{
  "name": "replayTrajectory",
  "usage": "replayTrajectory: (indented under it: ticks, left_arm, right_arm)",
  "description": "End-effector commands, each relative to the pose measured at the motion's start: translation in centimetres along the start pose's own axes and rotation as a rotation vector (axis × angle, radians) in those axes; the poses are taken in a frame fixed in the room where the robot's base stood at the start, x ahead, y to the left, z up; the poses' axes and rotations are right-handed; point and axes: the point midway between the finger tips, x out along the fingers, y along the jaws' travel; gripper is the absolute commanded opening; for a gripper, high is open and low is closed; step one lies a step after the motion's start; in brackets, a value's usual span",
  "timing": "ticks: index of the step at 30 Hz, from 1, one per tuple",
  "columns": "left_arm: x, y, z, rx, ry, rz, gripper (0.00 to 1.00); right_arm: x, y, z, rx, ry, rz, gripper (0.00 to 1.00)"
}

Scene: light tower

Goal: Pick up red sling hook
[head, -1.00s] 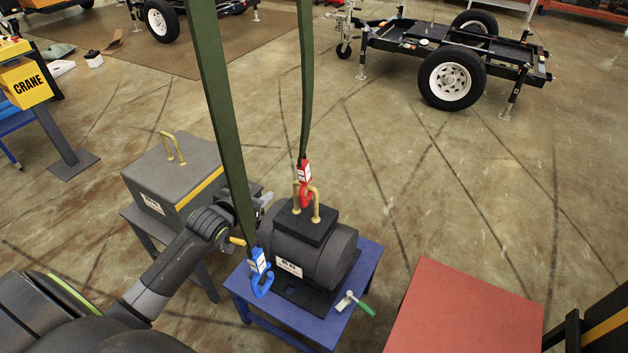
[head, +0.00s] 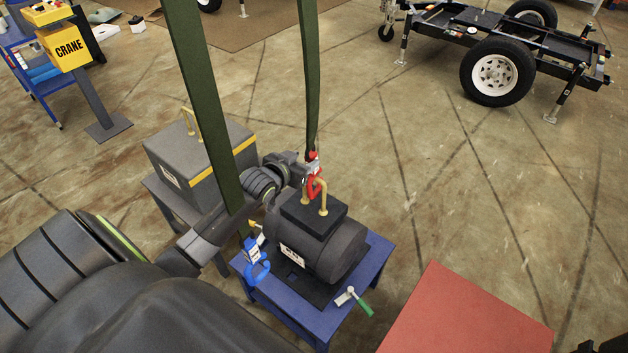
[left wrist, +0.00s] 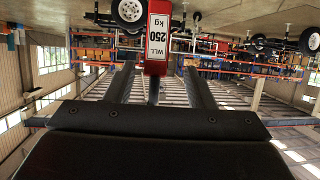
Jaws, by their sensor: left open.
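The red sling hook (head: 311,186) hangs at the lower end of the far green strap (head: 309,80), right at the brass handle (head: 322,196) of the dark motor (head: 318,248). I cannot tell whether it is engaged on the handle. My left gripper (head: 310,169) is open at the hook's upper part, reaching in from the left. In the left wrist view the red hook body (left wrist: 158,38), marked "WLL 250 kg", stands between the tips of my open fingers (left wrist: 159,82). The hook's lower part is hidden there. My right gripper is not in view.
A blue hook (head: 256,262) hangs on the near strap (head: 205,110), which crosses in front of my left arm. The motor stands on a blue table (head: 372,272) with a green-handled tool (head: 355,299). A grey box (head: 200,165) stands left; a red-topped surface (head: 465,320) lies right.

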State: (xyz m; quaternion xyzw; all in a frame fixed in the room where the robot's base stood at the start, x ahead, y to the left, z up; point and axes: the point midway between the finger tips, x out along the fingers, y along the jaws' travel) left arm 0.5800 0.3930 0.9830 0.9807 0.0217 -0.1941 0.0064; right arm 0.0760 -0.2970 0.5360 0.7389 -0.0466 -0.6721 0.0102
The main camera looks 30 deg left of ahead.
Motion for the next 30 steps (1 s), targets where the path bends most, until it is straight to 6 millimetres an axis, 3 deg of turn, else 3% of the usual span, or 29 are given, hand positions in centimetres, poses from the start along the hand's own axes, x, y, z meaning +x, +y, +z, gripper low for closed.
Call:
replayTrajectory:
  ticks: [9,20,30]
  left_arm:
    - [3.4,0.4,0.1,-0.002,-0.002,0.000,0.49]
    - [4.0,0.4,0.2,-0.001,-0.001,0.000,0.49]
    - [4.0,0.4,0.2,-0.001,-0.001,0.000,0.07]
  right_arm:
    - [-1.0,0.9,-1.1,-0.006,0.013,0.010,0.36]
    - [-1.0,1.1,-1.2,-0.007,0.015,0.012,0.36]
    - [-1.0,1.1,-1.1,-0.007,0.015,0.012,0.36]
